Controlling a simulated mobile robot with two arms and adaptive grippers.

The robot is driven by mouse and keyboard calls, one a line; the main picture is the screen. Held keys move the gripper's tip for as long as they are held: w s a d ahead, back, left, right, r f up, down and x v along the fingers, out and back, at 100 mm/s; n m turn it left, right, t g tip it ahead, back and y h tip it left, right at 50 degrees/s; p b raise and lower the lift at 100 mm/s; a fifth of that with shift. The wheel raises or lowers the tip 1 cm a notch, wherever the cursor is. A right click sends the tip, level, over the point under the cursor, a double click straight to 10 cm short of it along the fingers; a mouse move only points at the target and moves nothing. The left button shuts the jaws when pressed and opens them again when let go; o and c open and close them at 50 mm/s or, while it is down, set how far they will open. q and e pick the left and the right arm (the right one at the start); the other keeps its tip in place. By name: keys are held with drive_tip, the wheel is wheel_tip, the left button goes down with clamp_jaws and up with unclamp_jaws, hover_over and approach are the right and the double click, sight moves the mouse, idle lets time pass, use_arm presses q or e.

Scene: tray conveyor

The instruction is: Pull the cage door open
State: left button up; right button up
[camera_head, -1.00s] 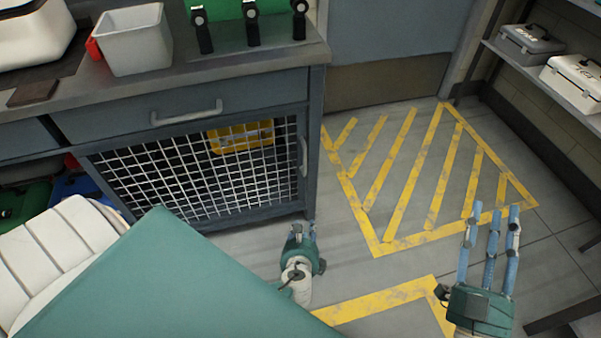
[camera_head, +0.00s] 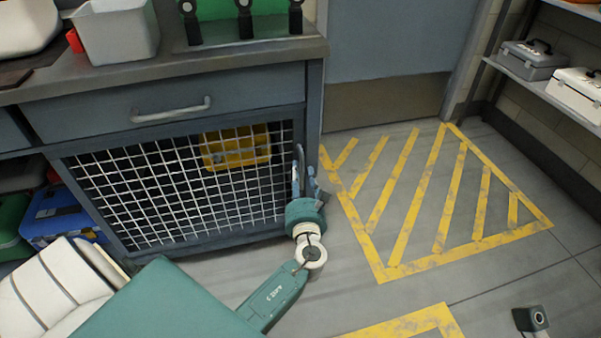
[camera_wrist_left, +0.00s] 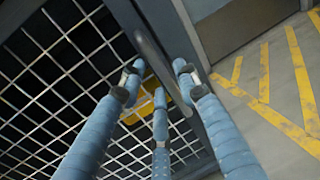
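The cage door (camera_head: 185,192) is a white wire grid in a dark blue-grey frame under the drawer, and it looks shut. Its upright handle (camera_head: 301,160) is at the door's right edge, partly hidden by my left gripper (camera_head: 306,182). In the left wrist view, the handle (camera_wrist_left: 150,50) runs down between the spread fingers of my left gripper (camera_wrist_left: 158,78). The fingers are open around the handle, and I cannot tell whether any touches it. My right gripper's fingers are not in view.
A yellow bin (camera_head: 236,147) is behind the mesh. The drawer (camera_head: 170,105) above has its own handle. The floor with yellow stripes (camera_head: 430,200) is clear. Shelves with toolboxes (camera_head: 532,60) stand at right.

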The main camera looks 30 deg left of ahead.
use_arm(q)
drive_tip(key=shift+x, duration=1.3)
clamp_jaws()
drive_tip(key=shift+s+a, duration=0.1)
